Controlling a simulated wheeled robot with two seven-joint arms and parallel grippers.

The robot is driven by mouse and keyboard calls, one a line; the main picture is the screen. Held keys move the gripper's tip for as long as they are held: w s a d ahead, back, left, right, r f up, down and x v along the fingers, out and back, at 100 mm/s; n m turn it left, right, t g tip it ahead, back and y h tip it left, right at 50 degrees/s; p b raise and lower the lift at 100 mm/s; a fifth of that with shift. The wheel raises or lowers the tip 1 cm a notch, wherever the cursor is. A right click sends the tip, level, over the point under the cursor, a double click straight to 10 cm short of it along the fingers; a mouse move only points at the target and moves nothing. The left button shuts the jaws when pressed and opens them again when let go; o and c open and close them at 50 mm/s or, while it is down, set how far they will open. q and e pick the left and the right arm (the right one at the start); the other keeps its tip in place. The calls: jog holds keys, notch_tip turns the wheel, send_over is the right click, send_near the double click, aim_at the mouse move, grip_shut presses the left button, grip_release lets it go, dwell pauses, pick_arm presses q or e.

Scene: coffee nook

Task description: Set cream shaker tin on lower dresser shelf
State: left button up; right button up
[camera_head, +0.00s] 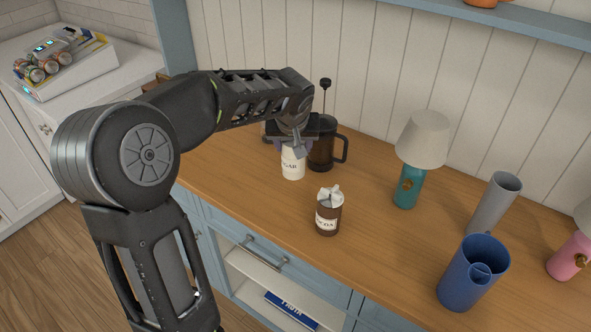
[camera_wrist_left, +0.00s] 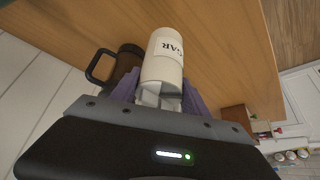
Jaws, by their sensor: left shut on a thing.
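In the left wrist view, the tin (camera_wrist_left: 166,58) sits between the purple fingers of the gripper (camera_wrist_left: 160,95). The lower dresser shelf (camera_head: 250,269) is a white open space under the drawer, with a blue book on it. My right gripper is not in view.
A dark French press (camera_head: 321,152) stands close beside the tin. A brown cocoa tin (camera_head: 328,215) stands in front. A teal lamp (camera_head: 406,188), grey vase (camera_head: 494,203), blue pitcher (camera_head: 468,275) and pink lamp (camera_head: 570,257) stand right. The blue book (camera_head: 290,310) lies on the shelf.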

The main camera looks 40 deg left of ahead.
aim_at(294, 165)
pick_arm(q)
jog(key=shift+f, duration=1.55)
notch_tip(294, 165, down, 4)
jog(key=shift+r+p, duration=0.15)
jog(key=shift+p, duration=0.2)
jog(key=shift+f+b, duration=0.25)
jog(key=shift+b, duration=0.1)
jog(key=o, duration=1.5)
jog(key=shift+r, duration=0.1)
jog(key=shift+c, duration=0.2)
jog(key=shift+r, duration=0.1)
